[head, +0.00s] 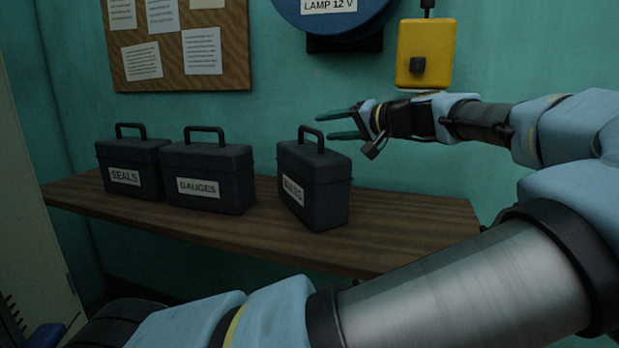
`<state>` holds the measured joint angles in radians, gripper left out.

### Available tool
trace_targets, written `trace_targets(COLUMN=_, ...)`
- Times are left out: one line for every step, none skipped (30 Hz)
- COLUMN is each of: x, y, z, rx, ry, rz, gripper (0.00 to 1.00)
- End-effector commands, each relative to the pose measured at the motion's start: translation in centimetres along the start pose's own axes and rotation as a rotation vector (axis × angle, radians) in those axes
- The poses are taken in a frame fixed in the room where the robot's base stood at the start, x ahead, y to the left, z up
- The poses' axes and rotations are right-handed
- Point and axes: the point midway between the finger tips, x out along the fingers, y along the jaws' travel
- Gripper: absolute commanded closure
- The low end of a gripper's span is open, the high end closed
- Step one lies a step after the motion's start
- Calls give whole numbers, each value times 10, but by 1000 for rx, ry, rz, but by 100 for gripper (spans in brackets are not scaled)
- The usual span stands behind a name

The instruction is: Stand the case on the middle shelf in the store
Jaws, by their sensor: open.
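Three dark cases with top handles stand upright on a wooden shelf (400,229). The left one is labelled SEALS (130,158). The middle one is labelled GAUGES (222,166). The right case (327,190) stands apart, turned at an angle; its label is too small to read surely. My gripper (339,126) is open and points left. In the picture its fingers lie just above and right of the right case's handle (312,132). I cannot tell whether they touch it; no case is seen held. The task does not say which case is meant.
A pinboard with papers (180,62), a blue round reel marked LAMP 12 V (334,18) and a yellow box (424,52) are on the teal wall behind. A pale panel (32,190) stands at the left. The shelf's right end is bare.

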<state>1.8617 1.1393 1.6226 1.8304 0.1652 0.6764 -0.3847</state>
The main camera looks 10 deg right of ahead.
Motion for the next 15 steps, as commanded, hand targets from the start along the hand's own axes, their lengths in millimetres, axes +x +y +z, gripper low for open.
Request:
trace_targets(x=7, y=-1, z=0, rx=1, ry=-3, rz=-1, gripper=45)
trace_targets(x=11, y=-1, z=0, rx=1, ry=-3, rz=-1, gripper=45)
trace_targets(x=15, y=-1, z=0, rx=1, ry=-3, rz=0, gripper=45)
trace_targets(x=17, y=0, z=0, rx=1, ry=-2, rz=0, gripper=45)
trace_targets(x=18, y=0, z=0, rx=1, ry=-2, rz=0, gripper=45)
trace_targets(x=20, y=0, z=0, rx=1, ry=-2, rz=0, gripper=45)
trace_targets(x=22, y=0, z=0, rx=1, ry=-1, rz=0, gripper=45)
trace_targets(x=25, y=0, z=0, rx=1, ry=-2, rz=0, gripper=45)
trace_targets(x=29, y=0, z=-1, rx=1, ry=-3, rz=-2, gripper=45)
trace_targets(x=32, y=1, z=-2, rx=2, ry=-3, rz=-2, gripper=45)
trace_targets(x=37, y=1, z=-2, rx=3, ry=-4, rz=-3, gripper=45)
trace_targets(x=44, y=2, z=-3, rx=4, ry=-4, rz=-3, gripper=45)
trace_targets(x=48, y=3, z=-4, rx=4, ry=-4, rz=-3, gripper=45)
trace_targets(x=52, y=4, z=-4, rx=3, ry=-4, rz=-3, gripper=45)
trace_targets(x=58, y=5, z=-4, rx=2, ry=-3, rz=-2, gripper=45)
